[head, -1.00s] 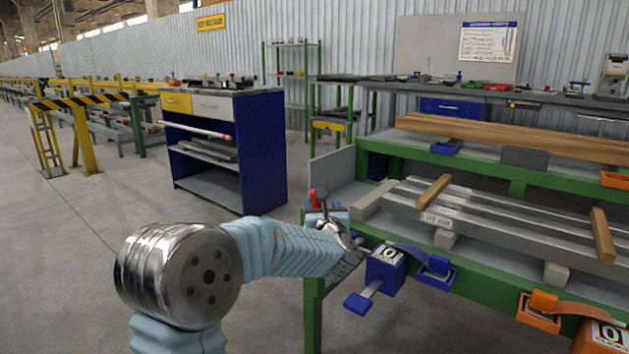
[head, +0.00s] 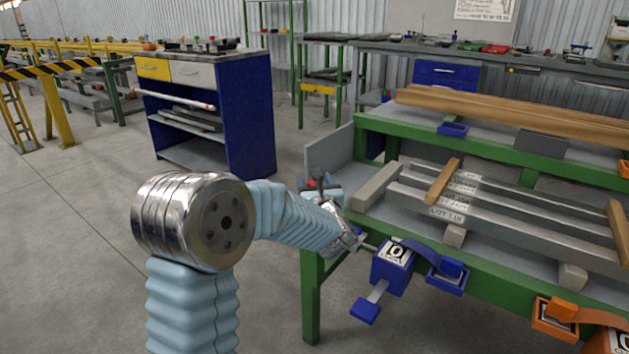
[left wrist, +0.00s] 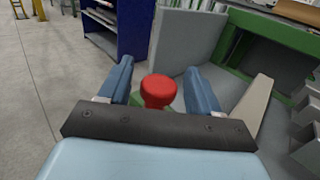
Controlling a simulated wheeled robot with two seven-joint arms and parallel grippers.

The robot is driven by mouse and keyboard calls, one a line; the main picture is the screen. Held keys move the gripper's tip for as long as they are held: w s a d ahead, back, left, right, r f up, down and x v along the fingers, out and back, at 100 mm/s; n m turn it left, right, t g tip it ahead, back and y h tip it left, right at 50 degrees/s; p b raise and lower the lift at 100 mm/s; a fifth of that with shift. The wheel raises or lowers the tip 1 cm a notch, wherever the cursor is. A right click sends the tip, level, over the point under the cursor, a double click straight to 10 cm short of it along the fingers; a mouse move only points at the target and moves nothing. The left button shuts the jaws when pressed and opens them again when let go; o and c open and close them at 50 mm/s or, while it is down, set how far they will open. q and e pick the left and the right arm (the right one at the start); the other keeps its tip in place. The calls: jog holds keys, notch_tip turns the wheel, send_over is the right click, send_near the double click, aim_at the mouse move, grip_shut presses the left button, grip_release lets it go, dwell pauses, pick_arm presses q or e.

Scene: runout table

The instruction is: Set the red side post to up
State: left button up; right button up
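The red side post shows in the left wrist view as a round red knob (left wrist: 158,91) between the two blue fingers of my left gripper (left wrist: 160,70). The fingers are apart, with a visible gap on each side of the knob. In the head view a small patch of red (head: 313,184) shows at the table's near left corner, just beyond my silver wrist. A dark rounded end on a short stem stands above it; I cannot tell what it belongs to. The post's lower part is hidden. My right gripper is not in view.
The green table (head: 312,290) carries metal bars (head: 490,222) and wooden strips, with a grey side plate (head: 330,158) at its left end. A blue counter box (head: 391,270) and an orange clamp (head: 553,315) hang on its front edge. A blue cabinet (head: 250,120) stands behind.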

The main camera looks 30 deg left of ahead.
pick_arm(q)
grip_shut()
notch_tip(320, 180, up, 20)
jog(key=p, duration=0.3)
jog(key=shift+p, duration=0.4)
jog(key=shift+f, duration=0.1)
jog(key=shift+o, duration=0.4)
grip_release()
jog(key=b+v, duration=0.3)
jog(key=v, duration=1.1)
